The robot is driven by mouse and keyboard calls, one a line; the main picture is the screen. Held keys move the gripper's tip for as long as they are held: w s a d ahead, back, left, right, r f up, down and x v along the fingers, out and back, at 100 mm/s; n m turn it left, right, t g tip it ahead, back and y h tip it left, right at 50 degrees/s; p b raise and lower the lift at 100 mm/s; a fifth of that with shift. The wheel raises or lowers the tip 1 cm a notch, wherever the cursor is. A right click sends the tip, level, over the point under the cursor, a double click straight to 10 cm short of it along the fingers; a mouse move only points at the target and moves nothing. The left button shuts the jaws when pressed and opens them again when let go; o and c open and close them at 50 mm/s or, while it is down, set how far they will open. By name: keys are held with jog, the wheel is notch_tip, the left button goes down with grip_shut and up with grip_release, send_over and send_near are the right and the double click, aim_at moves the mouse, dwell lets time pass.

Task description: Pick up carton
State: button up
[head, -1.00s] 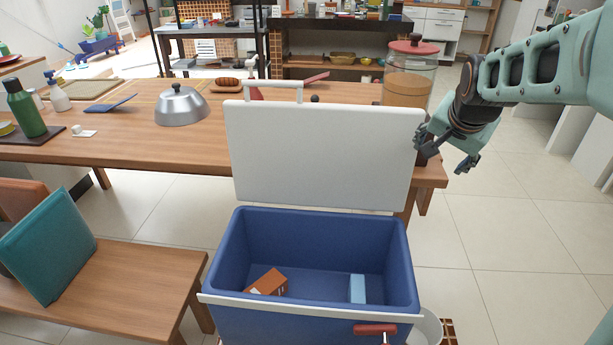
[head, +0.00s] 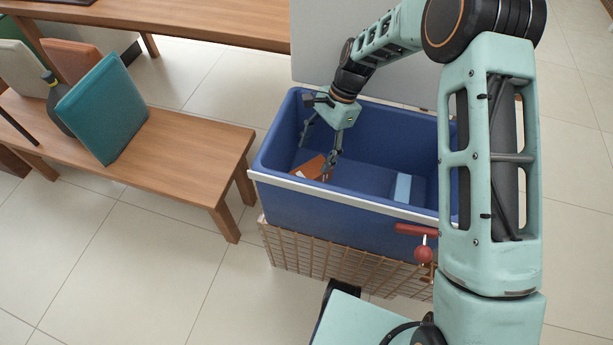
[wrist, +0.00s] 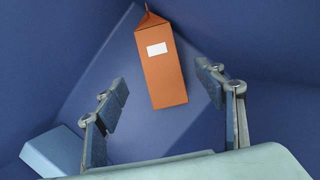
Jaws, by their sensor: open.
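The orange-brown carton (wrist: 163,80) lies on the floor of the blue cooler (head: 345,203). It has a gabled top and a small white label. In the head view the carton (head: 308,168) is partly hidden by my gripper. My gripper (head: 316,163) reaches down inside the cooler and is open and empty. In the wrist view my gripper's fingers (wrist: 168,110) stand apart, with the carton's lower end between and just beyond them. I see no contact with the carton.
A light blue block (wrist: 55,150) lies in the cooler, to the carton's right in the head view (head: 402,187). The cooler's walls surround my gripper. Its white lid (head: 330,60) stands open behind. A wooden bench (head: 190,150) with cushions is at left.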

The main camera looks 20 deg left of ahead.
aim_at(307, 172)
jog(key=x, duration=0.3)
jog(key=shift+s+a+r+b, duration=0.1)
jog(key=shift+a+b, duration=0.05)
jog(key=shift+b, duration=0.2)
jog(key=shift+b+x, duration=0.9)
jog(key=shift+x, duration=1.85)
jog(key=shift+f, duration=0.3)
grip_shut()
